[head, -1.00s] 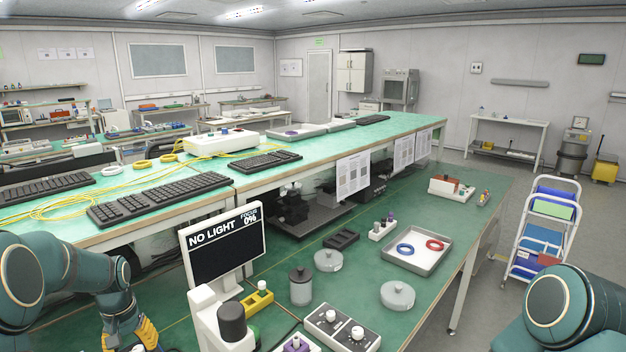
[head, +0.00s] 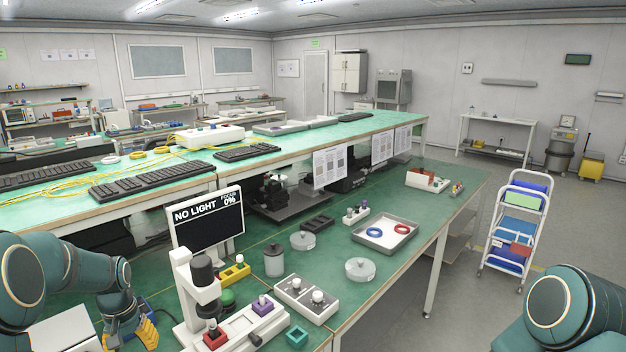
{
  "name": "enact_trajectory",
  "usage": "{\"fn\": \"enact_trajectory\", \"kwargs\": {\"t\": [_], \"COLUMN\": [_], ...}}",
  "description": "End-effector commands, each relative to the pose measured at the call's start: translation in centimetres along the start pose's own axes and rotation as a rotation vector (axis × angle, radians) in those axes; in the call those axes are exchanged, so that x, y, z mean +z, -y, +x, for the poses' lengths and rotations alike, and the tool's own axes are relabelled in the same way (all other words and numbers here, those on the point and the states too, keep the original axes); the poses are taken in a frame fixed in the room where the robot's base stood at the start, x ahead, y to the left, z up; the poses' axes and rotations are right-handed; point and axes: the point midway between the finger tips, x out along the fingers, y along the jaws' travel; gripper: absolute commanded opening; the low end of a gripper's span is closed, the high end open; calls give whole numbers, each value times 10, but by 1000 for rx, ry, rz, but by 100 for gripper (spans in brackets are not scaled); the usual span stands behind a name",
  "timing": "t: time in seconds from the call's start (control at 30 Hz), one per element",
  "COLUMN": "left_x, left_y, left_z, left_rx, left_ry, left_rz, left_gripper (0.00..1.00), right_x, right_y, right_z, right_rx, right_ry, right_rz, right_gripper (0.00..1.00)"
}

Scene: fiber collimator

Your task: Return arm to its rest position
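My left arm comes in at the lower left. Its gripper (head: 146,333) points down with yellow fingers at the bottom edge, over the left part of the green bench; I cannot tell whether the fingers are open or shut. My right arm shows only as a teal joint at the lower right, and its gripper is out of view. The monitor (head: 208,222) reads NO LIGHT and FOCUS 0%. In front of it stands a white instrument (head: 193,284) with a black cylinder on top and red and purple blocks on its base.
The green bench (head: 330,262) holds a grey tray (head: 357,243) with a blue and a red ring, a two-knob box (head: 305,298), a grey jar (head: 274,260), round clear dishes (head: 360,269) and a teal square holder (head: 297,337). A white trolley (head: 517,226) stands on the open floor at right.

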Motion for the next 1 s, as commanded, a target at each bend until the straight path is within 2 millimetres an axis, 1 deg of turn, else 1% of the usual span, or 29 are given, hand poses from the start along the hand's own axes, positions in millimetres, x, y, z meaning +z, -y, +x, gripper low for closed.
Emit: {"fn": "enact_trajectory", "kwargs": {"t": [0.1, 0.17, 0.2, 0.27, 0.3, 0.37, 0.4, 0.47, 0.5, 0.57, 0.6, 0.7, 0.8, 0.9, 1.0], "left_x": [12, 21, 28, 42, 53, 73, 90, 118, 138, 168, 187, 228, 254, 267, 270], "left_y": [-38, -60, -75, -99, -115, -141, -159, -184, -200, -221, -232, -252, -262, -266, -267], "left_z": [38, 57, 70, 90, 103, 123, 136, 152, 162, 173, 178, 184, 185, 185, 184], "left_rx": [43, 69, 87, 116, 137, 169, 193, 228, 251, 282, 300, 334, 355, 364, 367], "left_ry": [-4, -13, -17, -24, -29, -34, -35, -39, -43, -46, -47, -53, -59, -63, -65], "left_rz": [41, 61, 73, 91, 102, 119, 129, 143, 149, 158, 160, 165, 165, 165, 165], "left_gripper": [61, 61, 61, 61, 61, 61, 61, 61, 61, 61, 61, 61, 61, 61, 61], "right_x": [0, 0, 0, 0, 0, 0, 0, 0, 0, 0, 0, 0, 0, 0, 0], "right_y": [0, 0, 0, 0, 0, 0, 0, 0, 0, 0, 0, 0, 0, 0, 0], "right_z": [0, 0, 0, 0, 0, 0, 0, 0, 0, 0, 0, 0, 0, 0, 0], "right_rx": [0, 0, 0, 0, -1, -1, 0, 0, 0, 0, 0, 0, 0, 0, 0], "right_ry": [0, 0, 0, 0, 0, 0, 0, 0, 0, 0, 0, 0, 0, 0, 0], "right_rz": [0, 0, 0, -1, -1, -1, -1, 0, 0, 0, 0, 0, 0, 0, 0], "right_gripper": [47, 47, 47, 47, 47, 47, 47, 47, 47, 47, 47, 47, 47, 47, 47]}}
